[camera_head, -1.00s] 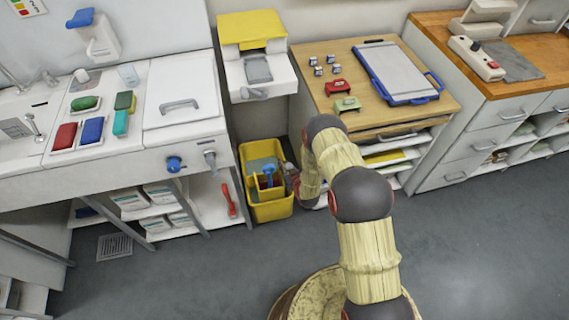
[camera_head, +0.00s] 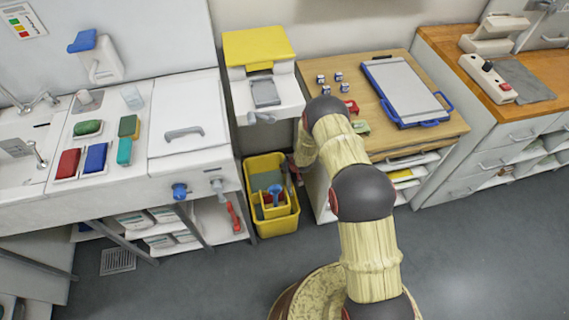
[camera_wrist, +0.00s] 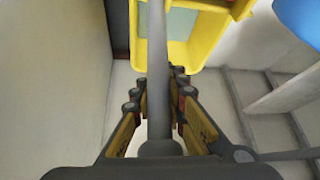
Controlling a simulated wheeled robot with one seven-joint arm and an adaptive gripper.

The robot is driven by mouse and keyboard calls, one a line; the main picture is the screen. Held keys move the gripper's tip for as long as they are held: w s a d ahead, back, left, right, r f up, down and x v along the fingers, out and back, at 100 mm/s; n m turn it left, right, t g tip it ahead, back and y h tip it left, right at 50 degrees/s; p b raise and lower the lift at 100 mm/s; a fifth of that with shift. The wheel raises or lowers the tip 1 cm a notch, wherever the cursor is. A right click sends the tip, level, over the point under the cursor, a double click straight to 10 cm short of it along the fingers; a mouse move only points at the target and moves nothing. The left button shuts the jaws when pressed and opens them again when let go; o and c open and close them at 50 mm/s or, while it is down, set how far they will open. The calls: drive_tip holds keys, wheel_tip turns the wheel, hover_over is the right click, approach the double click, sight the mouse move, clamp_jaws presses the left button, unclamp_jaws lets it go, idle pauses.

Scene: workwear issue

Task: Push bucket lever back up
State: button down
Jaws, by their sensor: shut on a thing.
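The yellow bucket (camera_head: 277,226) stands on the floor between the white counter and the wooden-topped cabinet. A blue-handled item and a grey-green panel show inside it. In the wrist view the bucket (camera_wrist: 203,45) lies ahead of my gripper (camera_wrist: 158,92). A grey rod (camera_wrist: 157,35), which looks like the bucket lever, runs lengthwise between the fingers towards the palm. My gripper is shut on this rod. In the head view my gripper (camera_head: 296,172) is small and mostly hidden by my arm, at the bucket's right edge. The lever cannot be made out there.
The white counter (camera_head: 120,198) with a shelf below is left of the bucket. A white unit with a yellow lid (camera_head: 258,45) is above and behind it. The cabinet (camera_head: 388,140) stands close on the right. The grey floor (camera_head: 480,260) in front is clear.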

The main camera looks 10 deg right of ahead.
drive_tip(key=shift+w+d+r, duration=0.1)
drive_tip(key=shift+w+d, duration=0.05)
drive_tip(key=shift+w, duration=0.1)
drive_tip(key=c, duration=2.1)
unclamp_jaws()
drive_tip(key=shift+c, duration=0.2)
drive_tip(key=o, duration=0.4)
drive_tip(key=shift+s, duration=0.1)
drive_tip(key=v, duration=1.1)
drive_tip(key=shift+s+r, duration=0.25)
drive_tip(key=shift+r, duration=0.05)
